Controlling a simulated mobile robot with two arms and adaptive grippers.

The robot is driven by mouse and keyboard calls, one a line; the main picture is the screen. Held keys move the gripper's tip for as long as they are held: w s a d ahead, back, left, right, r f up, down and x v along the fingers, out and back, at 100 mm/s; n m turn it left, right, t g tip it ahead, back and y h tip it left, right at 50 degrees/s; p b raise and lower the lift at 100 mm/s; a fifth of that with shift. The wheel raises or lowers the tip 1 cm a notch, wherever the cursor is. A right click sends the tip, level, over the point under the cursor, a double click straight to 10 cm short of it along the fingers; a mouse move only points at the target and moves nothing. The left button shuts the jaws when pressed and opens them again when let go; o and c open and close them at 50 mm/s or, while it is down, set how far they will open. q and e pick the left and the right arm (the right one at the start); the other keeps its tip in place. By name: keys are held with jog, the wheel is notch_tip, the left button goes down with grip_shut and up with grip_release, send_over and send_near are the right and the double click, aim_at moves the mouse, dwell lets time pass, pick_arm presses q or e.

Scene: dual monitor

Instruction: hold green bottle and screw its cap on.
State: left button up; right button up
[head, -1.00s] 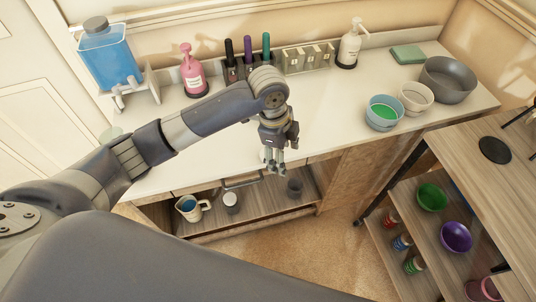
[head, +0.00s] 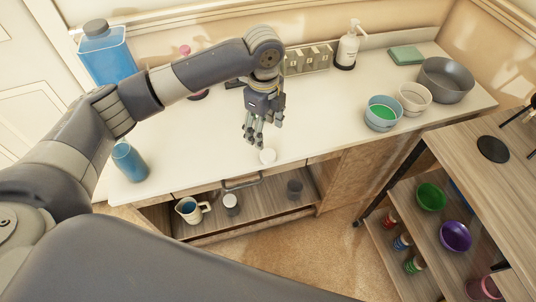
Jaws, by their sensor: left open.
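A blue bottle or cylinder (head: 130,162) stands upright near the left front of the white counter, beside my left forearm. Its colour reads blue rather than green, and I cannot tell if its top is open. A small round white cap-like piece (head: 268,156) lies on the counter near the front edge. My left gripper (head: 253,142) is open and empty, fingers pointing down, above the counter just left of the white piece. A small green-banded container (head: 413,265) stands on the low cart shelf at right. My right gripper is not in view.
A blue jug dispenser (head: 107,55) stands at back left, and a white pump bottle (head: 347,48) at the back. Bowls (head: 383,113) fill the counter's right. A wooden cart (head: 465,160) stands at right. The counter's middle front is mostly clear.

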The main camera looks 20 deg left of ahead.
pick_arm(q)
send_over(267, 153)
jog(key=f, duration=0.4)
jog(key=shift+a+f, duration=0.25)
jog(key=shift+f, duration=0.1)
jog(key=f, duration=0.5)
jog(key=shift+s+d+p, duration=0.1)
jog(key=shift+d+p, duration=0.15)
jog(key=shift+p, duration=0.05)
jog(key=c, duration=0.8)
